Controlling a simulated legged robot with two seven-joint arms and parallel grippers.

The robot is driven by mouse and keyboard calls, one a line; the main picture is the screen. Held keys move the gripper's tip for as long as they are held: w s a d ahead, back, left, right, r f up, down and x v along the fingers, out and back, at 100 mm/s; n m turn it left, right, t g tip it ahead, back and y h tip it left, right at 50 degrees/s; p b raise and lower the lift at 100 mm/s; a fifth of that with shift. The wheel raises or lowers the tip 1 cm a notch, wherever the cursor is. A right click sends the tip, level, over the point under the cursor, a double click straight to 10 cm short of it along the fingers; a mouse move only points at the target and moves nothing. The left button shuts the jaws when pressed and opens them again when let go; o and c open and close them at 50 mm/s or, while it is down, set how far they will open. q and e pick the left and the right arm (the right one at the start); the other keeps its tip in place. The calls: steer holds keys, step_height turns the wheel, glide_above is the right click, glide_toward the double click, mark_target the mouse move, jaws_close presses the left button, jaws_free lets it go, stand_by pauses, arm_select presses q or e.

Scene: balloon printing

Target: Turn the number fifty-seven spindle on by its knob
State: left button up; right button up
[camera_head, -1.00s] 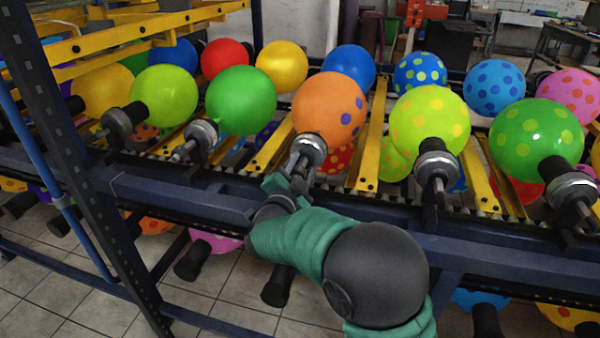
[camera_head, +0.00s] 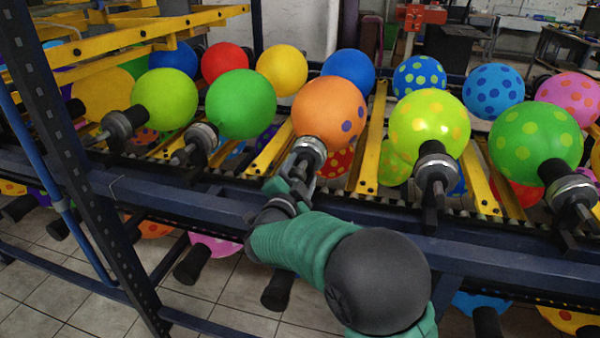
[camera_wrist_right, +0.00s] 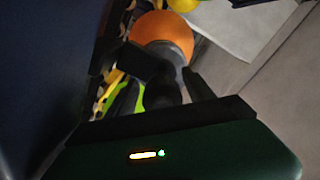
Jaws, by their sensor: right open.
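An orange balloon with purple dots (camera_head: 328,108) sits on a spindle (camera_head: 309,150) with a black and silver collar and a knob at its near end. No number fifty-seven is readable on any spindle. My right gripper (camera_head: 297,175) is open, with its fingers at the near end of this spindle, around or beside the knob; I cannot tell which. In the right wrist view the orange balloon (camera_wrist_right: 163,31) is at the top, and the dark spindle end (camera_wrist_right: 162,88) lies between the dark fingers. Contact cannot be made out. My left gripper is not in view.
Neighbouring spindles hold a green balloon (camera_head: 240,104) on the left and a yellow-green dotted balloon (camera_head: 428,122) on the right. A dark blue rail (camera_head: 200,200) runs below the row, in front of the machine. A dark upright post (camera_head: 75,150) stands at left.

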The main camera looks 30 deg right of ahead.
steer(key=p+v, duration=0.3)
steer(key=v, duration=1.4)
steer(key=shift+f, duration=0.1)
